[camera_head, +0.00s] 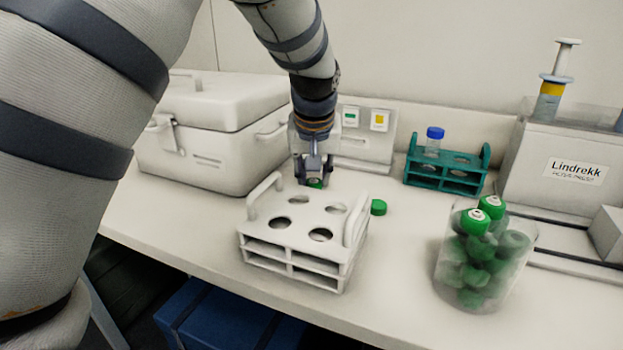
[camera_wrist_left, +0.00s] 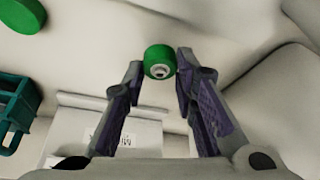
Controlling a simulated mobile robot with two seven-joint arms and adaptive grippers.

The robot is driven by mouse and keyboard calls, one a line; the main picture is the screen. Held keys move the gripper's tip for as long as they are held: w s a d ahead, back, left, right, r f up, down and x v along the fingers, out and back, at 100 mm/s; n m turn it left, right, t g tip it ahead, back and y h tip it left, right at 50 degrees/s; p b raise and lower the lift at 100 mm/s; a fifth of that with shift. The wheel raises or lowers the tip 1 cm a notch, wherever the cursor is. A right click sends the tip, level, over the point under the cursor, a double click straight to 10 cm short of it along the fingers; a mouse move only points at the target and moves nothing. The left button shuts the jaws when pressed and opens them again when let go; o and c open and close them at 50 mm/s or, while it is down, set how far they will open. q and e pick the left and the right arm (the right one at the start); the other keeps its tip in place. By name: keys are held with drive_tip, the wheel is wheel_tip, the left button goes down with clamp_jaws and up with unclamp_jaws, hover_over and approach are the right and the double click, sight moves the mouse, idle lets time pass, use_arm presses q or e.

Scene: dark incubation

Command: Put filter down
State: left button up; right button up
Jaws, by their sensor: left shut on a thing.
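My left gripper (camera_head: 313,176) is shut on a small green filter (camera_head: 315,184), just behind the white rack. In the left wrist view the green filter (camera_wrist_left: 159,61) sits between the tips of my left gripper (camera_wrist_left: 159,68), its pale round port facing the camera. Whether the filter touches the table is hard to tell. Another green round piece (camera_head: 378,207) lies on the table right of the rack; it also shows at the top left of the left wrist view (camera_wrist_left: 19,14). My right gripper is in neither view.
The white rack (camera_head: 260,246) has empty holes and raised handles. A clear beaker (camera_head: 522,262) holds several green filters. A teal rack (camera_head: 425,180) holds a blue-capped tube (camera_head: 434,140). A white box (camera_head: 205,155) stands left, the Lindrekk device (camera_head: 520,165) right. Table between rack and beaker is mostly clear.

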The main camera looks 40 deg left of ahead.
use_arm(q)
drive_tip(key=shift+s+f, duration=0.6)
drive_tip(key=shift+f, duration=0.15)
drive_tip(key=shift+c, duration=0.2)
drive_tip(key=shift+w+d+f, duration=0.1)
drive_tip(key=shift+w, duration=0.15)
drive_tip(key=o, duration=0.4)
drive_tip(key=shift+w+f, duration=0.1)
drive_tip(key=shift+c, duration=0.2)
drive_tip(key=o, duration=0.4)
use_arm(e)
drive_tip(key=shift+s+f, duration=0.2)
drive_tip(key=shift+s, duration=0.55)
